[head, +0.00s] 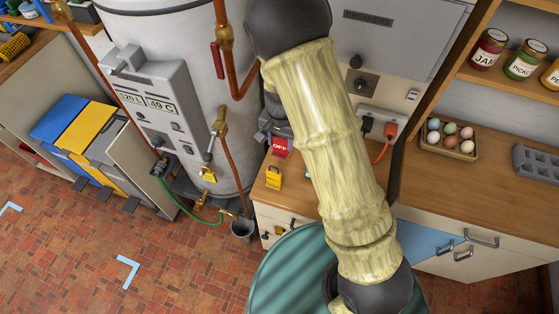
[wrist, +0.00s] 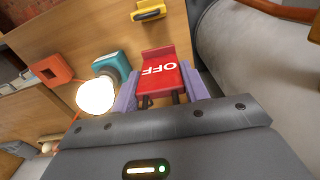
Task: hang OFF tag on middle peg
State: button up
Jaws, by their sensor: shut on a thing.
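The red OFF tag (wrist: 165,76) with white lettering is between the two purple fingers of my gripper (wrist: 160,88) in the wrist view. My gripper is shut on it. In the head view the tag (head: 280,147) shows just left of my arm, over the wooden counter, with the gripper mostly hidden behind the arm. I cannot make out the middle peg or any other peg in either view. My arm covers much of the centre of the head view.
A yellow object (head: 273,178) is by the counter's (head: 480,189) left end, near the tank (head: 180,50). A teal object (wrist: 112,65), an orange object (wrist: 50,69) and a glowing white ball (wrist: 96,97) are left of the tag. An egg tray (head: 450,138) sits right.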

aim_at(280, 153)
jog(key=shift+w, duration=0.2)
jog(key=shift+s, duration=0.3)
jog(key=shift+f+p, duration=0.6)
jog(key=shift+f, duration=2.25)
jog(key=shift+f+p, duration=0.65)
jog(key=shift+f, duration=1.25)
jog(key=shift+a, duration=0.1)
jog(key=shift+f, duration=0.15)
jog(key=o, duration=1.1)
jog(key=shift+c, duration=0.2)
